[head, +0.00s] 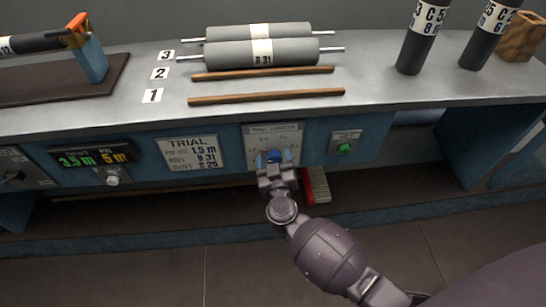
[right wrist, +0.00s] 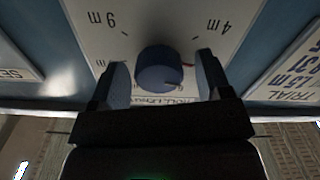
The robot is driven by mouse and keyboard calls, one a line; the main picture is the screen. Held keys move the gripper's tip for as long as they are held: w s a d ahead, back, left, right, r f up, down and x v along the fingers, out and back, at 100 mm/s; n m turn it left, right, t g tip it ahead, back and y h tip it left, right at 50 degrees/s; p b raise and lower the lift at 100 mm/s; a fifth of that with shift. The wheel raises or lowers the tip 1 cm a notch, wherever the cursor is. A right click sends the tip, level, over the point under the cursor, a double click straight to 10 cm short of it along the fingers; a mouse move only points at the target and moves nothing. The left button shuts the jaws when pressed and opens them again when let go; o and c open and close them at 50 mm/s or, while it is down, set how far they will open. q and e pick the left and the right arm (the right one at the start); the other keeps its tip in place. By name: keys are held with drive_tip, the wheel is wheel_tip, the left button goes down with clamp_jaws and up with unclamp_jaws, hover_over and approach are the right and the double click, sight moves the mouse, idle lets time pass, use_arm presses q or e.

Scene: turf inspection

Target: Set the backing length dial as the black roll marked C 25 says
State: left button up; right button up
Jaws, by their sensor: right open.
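The blue dial (head: 274,156) sits on the white roll length panel (head: 290,141); the right wrist view shows the dial (right wrist: 158,70) upside down, with 6 m and 4 m marks and a small red mark at its right side. My right gripper (head: 276,171) is open, its fingers (right wrist: 163,77) on either side of the dial; contact is unclear. My left gripper is out of view.
A trial card (head: 193,153) reads 1.5 m, B 31 and C 25. A display (head: 92,157) shows 3.5 m and 5 m above a knob (head: 113,180). A green button (head: 344,148) is right of the dial. Grey rolls (head: 225,56) lie on the bench; a red brush (head: 318,184) is below.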

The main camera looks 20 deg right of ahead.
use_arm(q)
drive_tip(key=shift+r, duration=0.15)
use_arm(e)
drive_tip(key=shift+w+d, duration=0.1)
drive_tip(key=shift+w, duration=0.3)
drive_tip(key=c, duration=0.9)
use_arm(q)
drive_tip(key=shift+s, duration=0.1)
